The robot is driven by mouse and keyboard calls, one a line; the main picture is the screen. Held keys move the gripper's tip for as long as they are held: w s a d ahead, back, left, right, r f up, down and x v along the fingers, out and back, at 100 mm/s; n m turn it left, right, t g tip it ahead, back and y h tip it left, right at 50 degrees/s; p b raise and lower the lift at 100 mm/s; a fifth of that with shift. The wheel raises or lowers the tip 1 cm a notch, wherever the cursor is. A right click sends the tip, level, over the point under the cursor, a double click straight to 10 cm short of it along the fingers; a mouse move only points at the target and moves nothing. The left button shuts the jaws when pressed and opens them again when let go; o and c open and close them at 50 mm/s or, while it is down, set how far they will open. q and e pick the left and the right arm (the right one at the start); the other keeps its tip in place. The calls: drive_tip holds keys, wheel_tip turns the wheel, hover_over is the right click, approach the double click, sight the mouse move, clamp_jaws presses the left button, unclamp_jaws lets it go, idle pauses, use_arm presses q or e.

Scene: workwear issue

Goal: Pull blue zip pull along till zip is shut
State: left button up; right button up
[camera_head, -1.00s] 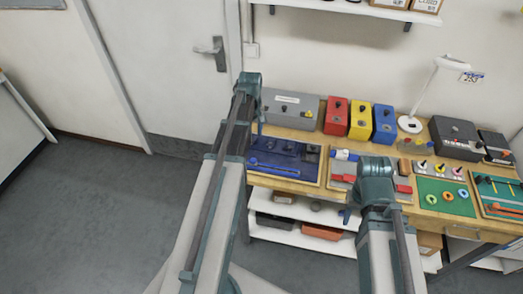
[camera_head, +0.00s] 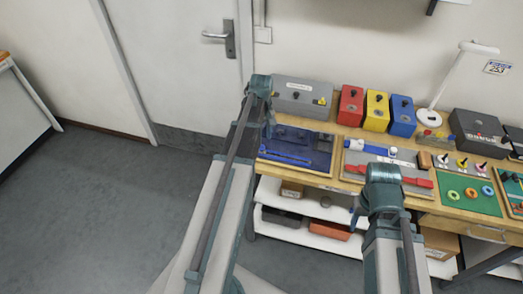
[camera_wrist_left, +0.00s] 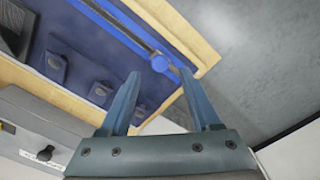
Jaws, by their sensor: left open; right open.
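In the head view the panel (camera_head: 305,142) lies at the bench's left end, partly behind my left arm. My right gripper (camera_head: 356,212) is open and low by the bench front, partly hidden by its arm.
A grey box (camera_head: 300,98) stands behind the panel, with red, yellow and blue boxes (camera_head: 402,118) to its right. A board with a red strap (camera_head: 416,181) lies beside the panel. A green mat (camera_head: 470,192) and a lamp (camera_head: 428,117) are further right. Floor is clear at left.

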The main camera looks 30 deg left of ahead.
sight(262, 147)
use_arm(q)
wheel_tip(262, 147, down, 4)
drive_tip(key=b, duration=0.3)
drive_tip(key=shift+f, duration=0.15)
clamp_jaws()
idle(1.3)
